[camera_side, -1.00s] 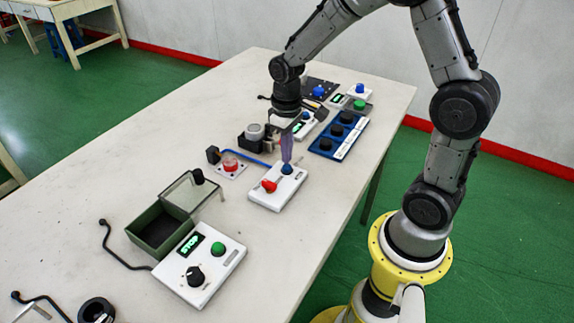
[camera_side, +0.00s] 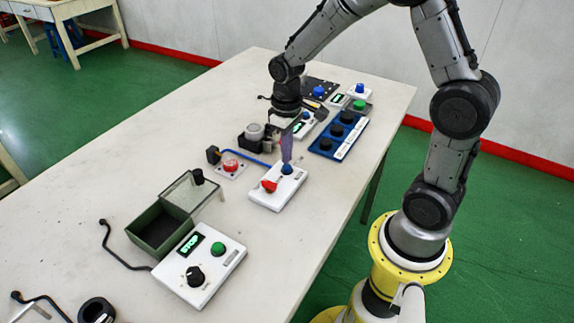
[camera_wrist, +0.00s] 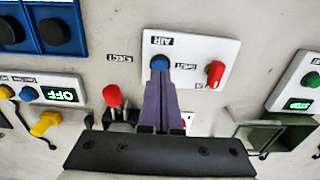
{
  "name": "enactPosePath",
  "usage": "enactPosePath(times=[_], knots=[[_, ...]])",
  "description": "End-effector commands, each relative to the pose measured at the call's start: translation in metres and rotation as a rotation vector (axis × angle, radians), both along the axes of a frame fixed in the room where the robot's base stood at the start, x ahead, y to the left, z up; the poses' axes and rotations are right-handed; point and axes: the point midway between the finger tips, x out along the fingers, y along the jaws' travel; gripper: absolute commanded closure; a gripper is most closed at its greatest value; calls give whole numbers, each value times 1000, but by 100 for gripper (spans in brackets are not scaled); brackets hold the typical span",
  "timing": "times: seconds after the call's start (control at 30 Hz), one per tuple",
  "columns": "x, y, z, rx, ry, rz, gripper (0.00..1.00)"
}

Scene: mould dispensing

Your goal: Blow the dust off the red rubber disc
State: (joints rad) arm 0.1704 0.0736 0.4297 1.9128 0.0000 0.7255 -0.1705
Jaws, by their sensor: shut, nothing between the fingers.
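The red rubber disc (camera_side: 230,163) lies on a small pale plate in the side view, at the end of a blue tube (camera_side: 250,158). Dust on it is too small to make out. My gripper (camera_side: 287,164) is shut and points down at the blue button (camera_side: 287,169) of a white panel (camera_side: 263,201). In the wrist view my fingers (camera_wrist: 160,76) end at the blue button (camera_wrist: 159,62), beside the label AIR. I cannot tell whether the button is pressed down. A red knob (camera_wrist: 215,73) sits on the same panel. My fingers and mount hide most of the disc's area in the wrist view.
A blue tray (camera_side: 324,149) with black discs lies behind the panel. A grey cylinder on a black base (camera_side: 254,131) stands near the disc. A green open box (camera_side: 137,238) and a panel reading STOP (camera_side: 211,278) are at the front.

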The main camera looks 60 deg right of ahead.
Motion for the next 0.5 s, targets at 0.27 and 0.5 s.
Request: enactPosePath(times=[0.27, 0.5], knots=[[0, 0, 0, 0, 0, 0, 100], [0, 0, -3, 0, 0, 0, 100]])
